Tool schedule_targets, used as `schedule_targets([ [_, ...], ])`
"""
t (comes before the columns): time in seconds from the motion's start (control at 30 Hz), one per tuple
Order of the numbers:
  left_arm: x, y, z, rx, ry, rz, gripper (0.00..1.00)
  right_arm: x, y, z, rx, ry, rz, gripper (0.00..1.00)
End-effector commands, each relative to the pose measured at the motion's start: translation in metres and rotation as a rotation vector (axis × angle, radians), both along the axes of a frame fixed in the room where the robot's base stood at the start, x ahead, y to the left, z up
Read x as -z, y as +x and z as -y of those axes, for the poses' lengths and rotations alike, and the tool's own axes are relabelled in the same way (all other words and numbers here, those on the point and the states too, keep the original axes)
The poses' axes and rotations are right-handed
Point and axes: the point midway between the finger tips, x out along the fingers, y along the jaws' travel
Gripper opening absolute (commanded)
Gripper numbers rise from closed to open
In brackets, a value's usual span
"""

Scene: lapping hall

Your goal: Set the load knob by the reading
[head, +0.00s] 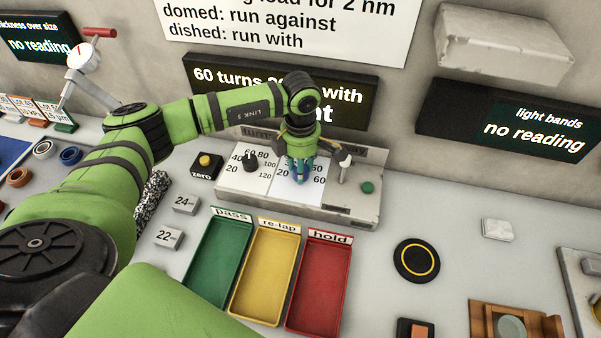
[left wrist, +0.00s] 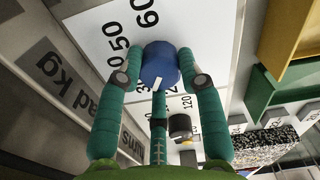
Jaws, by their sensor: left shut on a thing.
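The load knob (left wrist: 160,62) is blue with a white mark, and sits on a white dial plate. In the left wrist view the numbers 50 and 60 are readable; lower ones are partly hidden by the fingers. The white mark faces the lower edge of that picture; its exact value is not readable. In the head view my left gripper (head: 299,172) covers most of the knob on the grey control panel (head: 345,206). My right gripper is not in view.
A black turns knob (head: 250,161) stands left of my gripper, and a lever (head: 344,165) and green button (head: 367,187) right. The light bands display (head: 520,125) reads "no reading". My arm partly covers the middle display (head: 345,98). Green, yellow (head: 266,275) and red trays stand in front.

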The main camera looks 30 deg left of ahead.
Motion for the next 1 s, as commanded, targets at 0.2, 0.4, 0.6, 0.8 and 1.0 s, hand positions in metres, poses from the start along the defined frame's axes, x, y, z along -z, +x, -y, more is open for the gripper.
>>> schedule_targets([
  [0.2,0.005,-0.001,0.000,0.129,0.002,-0.004,0.05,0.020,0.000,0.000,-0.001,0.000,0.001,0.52],
  [0.4,0.003,-0.001,0.000,0.196,0.002,-0.005,0.05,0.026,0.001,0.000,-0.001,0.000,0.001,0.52],
  [0.6,0.003,-0.002,0.000,0.221,0.001,-0.007,0.05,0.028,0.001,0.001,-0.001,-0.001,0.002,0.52],
  [0.8,0.002,-0.002,0.000,0.223,0.001,-0.008,0.05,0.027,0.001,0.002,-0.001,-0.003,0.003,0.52],
  [1.0,0.002,-0.002,0.000,0.223,0.001,-0.008,0.57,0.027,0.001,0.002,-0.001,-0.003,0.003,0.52],
])
